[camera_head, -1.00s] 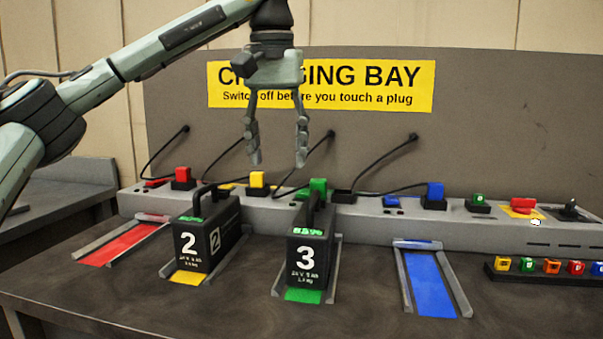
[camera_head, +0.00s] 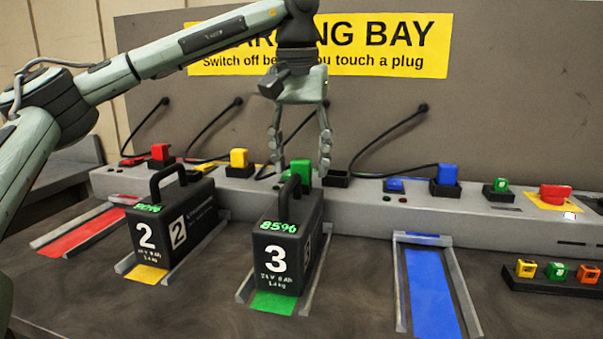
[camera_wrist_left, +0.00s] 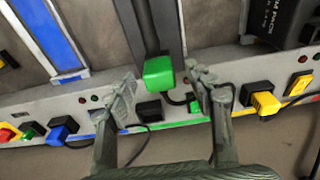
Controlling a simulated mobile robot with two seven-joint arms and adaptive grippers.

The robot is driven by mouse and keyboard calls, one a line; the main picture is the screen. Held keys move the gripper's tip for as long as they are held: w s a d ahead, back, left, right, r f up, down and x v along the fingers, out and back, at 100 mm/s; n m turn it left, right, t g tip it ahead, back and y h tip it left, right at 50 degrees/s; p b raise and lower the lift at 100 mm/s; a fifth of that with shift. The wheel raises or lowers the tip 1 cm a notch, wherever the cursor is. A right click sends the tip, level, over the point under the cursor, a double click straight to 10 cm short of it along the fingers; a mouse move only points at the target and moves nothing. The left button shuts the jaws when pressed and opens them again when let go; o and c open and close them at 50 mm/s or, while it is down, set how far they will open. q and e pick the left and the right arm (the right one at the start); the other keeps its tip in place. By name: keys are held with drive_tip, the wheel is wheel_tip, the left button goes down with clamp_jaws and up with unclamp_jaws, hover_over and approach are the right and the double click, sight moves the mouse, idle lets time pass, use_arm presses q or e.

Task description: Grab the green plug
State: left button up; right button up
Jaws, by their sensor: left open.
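In the left wrist view the green plug (camera_wrist_left: 158,74) shows between the tips of the open left gripper (camera_wrist_left: 162,82), with gaps on both sides. I cannot tell exactly how far the tips are above it. My right gripper is not in view.
Battery 2 (camera_head: 172,232) stands in the yellow bay on the left. A yellow plug (camera_head: 239,158) and a blue plug (camera_head: 447,174) flank the green one. Black cables loop behind the strip. A red button (camera_head: 556,192) is at right. The blue bay (camera_head: 433,290) is empty.

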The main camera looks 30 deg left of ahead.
use_arm(q)
drive_tip(key=shift+w+f, duration=0.1)
drive_tip(key=shift+f, duration=0.25)
drive_tip(key=shift+c, duration=0.3)
clamp_jaws()
drive_tip(key=shift+r, duration=0.1)
